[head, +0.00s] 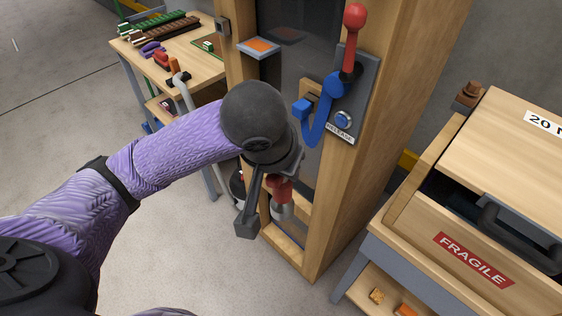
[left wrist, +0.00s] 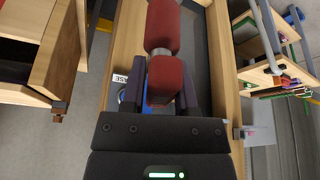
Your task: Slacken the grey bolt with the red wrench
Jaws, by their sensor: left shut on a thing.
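My left gripper (head: 279,172) is in front of the wooden frame, below the blue hook. In the left wrist view its two fingers (left wrist: 164,86) are shut on a red piece (left wrist: 166,76). A grey neck joins this to a second red part (left wrist: 163,26) beyond. The same red-and-grey piece (head: 280,188) shows under the gripper in the head view, partly covered by it. I cannot tell from its visible shape whether it is the wrench. I cannot make out a grey bolt in either view. My right gripper is not in view.
The wooden frame (head: 345,190) carries a RELEASE panel (head: 362,78) with a red-knobbed lever (head: 354,18), blue hook (head: 315,125) and blue button (head: 343,118). A tool bench (head: 200,68) stands at left. A wooden cabinet (head: 430,235) with a FRAGILE label stands close at right.

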